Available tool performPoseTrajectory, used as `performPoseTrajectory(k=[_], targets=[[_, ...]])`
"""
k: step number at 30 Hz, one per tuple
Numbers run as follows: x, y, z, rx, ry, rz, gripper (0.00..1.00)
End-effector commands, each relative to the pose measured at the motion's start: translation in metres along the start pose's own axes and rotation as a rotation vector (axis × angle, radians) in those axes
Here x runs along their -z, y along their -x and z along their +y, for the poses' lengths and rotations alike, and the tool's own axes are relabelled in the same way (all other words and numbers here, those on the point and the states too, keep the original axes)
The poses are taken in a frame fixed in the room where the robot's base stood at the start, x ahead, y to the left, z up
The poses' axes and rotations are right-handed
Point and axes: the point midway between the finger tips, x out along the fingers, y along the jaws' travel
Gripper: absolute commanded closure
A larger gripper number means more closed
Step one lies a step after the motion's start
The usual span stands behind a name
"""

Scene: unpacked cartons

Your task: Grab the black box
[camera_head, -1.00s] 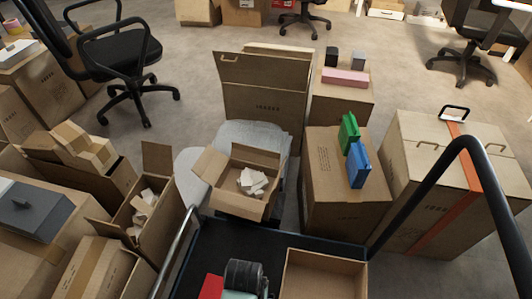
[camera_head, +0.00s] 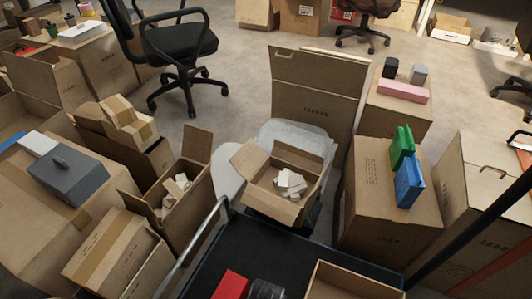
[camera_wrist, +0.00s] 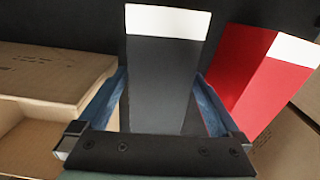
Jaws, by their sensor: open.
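In the wrist view, a black box (camera_wrist: 168,75) with a white band on its far end lies between the two blue-padded fingers of my gripper (camera_wrist: 160,78). The gripper is open, with one finger on each side of the box. I cannot tell whether either finger touches it. In the head view this box is not seen. A red box (camera_wrist: 262,80) with a white band stands just right of the right finger. It also shows in the head view (camera_head: 230,286) on the dark cart.
An open carton (camera_wrist: 55,75) is close left of my gripper. The cart's dark deck (camera_head: 270,255) has a carton (camera_head: 350,280) on it. A small black block (camera_head: 390,67) sits farther back beside a grey one (camera_head: 418,75). Cartons crowd both sides of the cart.

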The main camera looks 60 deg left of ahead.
Motion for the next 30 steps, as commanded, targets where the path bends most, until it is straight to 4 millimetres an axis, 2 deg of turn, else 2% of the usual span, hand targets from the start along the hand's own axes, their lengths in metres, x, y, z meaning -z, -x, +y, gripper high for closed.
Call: performPoseTrajectory(k=[1,3,11,27,30], targets=[[-0.0003,-0.0141,0.0001,0.000,0.000,-0.002,0.00],[-0.0003,-0.0199,0.0001,0.000,0.000,-0.001,0.00],[-0.0001,-0.0191,0.0000,0.000,-0.001,0.000,0.00],[-0.0004,-0.0191,-0.0001,0.000,0.000,-0.001,0.97],[0.0004,-0.0184,-0.0001,0.000,0.000,0.001,1.00]])
